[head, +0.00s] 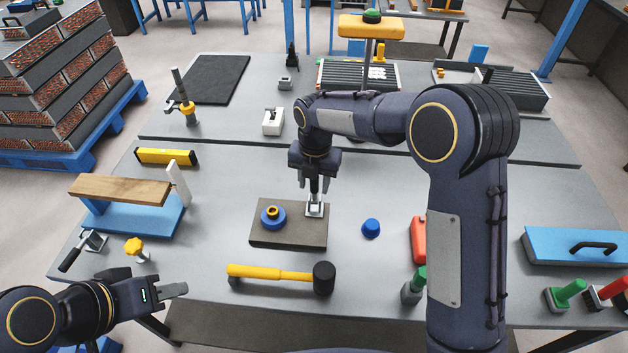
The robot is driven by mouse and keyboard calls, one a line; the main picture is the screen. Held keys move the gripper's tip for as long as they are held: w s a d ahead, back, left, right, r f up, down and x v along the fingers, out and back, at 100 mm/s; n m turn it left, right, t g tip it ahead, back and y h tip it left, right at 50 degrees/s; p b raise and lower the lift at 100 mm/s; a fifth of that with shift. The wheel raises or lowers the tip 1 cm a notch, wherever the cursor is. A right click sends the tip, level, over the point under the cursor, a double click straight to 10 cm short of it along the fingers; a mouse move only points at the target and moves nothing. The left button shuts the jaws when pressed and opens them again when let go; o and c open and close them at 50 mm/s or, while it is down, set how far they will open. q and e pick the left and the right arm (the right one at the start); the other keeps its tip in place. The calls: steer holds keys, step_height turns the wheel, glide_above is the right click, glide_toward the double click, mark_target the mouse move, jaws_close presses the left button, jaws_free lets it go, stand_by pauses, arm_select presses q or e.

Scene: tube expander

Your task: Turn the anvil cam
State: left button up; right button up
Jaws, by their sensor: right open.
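A dark brown plate (285,235) lies on the grey table. It bears a blue round base with a brass ring (272,214) and, at its far right corner, a small silver metal piece (315,209). I cannot tell for sure which part is the anvil cam. My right gripper (315,196) points straight down at the silver piece, with its open fingertips at or just above it. The fingers partly hide the piece, and contact is unclear. My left gripper (178,289) is low at the left front, apart from the plate; its finger gap is not clear.
A yellow-handled mallet (275,274) lies in front of the plate, and a blue knob (371,228) stands to its right. A wooden-topped blue stand (120,190) is at the left. My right arm covers part of the table's right side, near a red object (418,240).

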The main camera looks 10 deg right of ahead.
steer(key=shift+f, duration=0.3)
jaws_close()
